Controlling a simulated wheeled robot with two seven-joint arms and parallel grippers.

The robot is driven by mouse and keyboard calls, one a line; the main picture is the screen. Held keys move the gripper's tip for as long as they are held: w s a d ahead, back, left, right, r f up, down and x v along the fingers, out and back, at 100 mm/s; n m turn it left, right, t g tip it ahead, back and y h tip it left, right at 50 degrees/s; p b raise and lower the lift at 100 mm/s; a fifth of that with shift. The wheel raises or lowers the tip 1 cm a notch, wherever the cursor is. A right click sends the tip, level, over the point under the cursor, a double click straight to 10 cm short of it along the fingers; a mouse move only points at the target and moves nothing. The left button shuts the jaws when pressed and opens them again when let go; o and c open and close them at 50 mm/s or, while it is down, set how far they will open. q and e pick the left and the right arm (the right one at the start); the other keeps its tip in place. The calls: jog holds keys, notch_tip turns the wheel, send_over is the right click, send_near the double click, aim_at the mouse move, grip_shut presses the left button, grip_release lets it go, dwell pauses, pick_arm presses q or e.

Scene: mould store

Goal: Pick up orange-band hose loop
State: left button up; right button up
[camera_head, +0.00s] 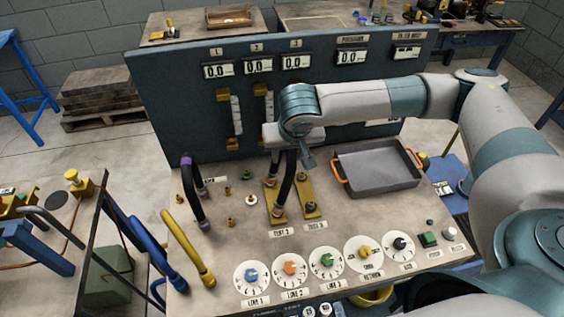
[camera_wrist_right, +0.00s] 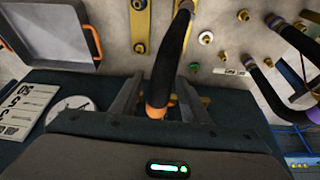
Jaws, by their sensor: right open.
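The orange-band hose loop is a black hose (camera_head: 286,187) rising from the brass plate by the TEST 2 label in the head view. In the right wrist view the black hose (camera_wrist_right: 176,50) runs down to its orange band (camera_wrist_right: 155,111), between the fingers. My right gripper (camera_head: 304,160) is at the upper part of this hose, partly hidden by its own wrist. In the wrist view the right gripper (camera_wrist_right: 163,97) is open, with one finger on each side of the hose. The orange band is hidden in the head view. My left gripper is not in view.
A purple-band black hose (camera_head: 193,192) stands to the left on the bench. A grey tray (camera_head: 375,177) with orange handles lies to the right. Behind is the upright gauge panel (camera_head: 180,110). Several dials line the front edge, and yellow (camera_head: 190,250) and blue hoses hang at left.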

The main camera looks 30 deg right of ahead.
jog(key=shift+w+f, duration=0.1)
jog(key=shift+f, duration=0.15)
grip_shut()
jog(key=shift+r, duration=0.1)
dwell(0.3)
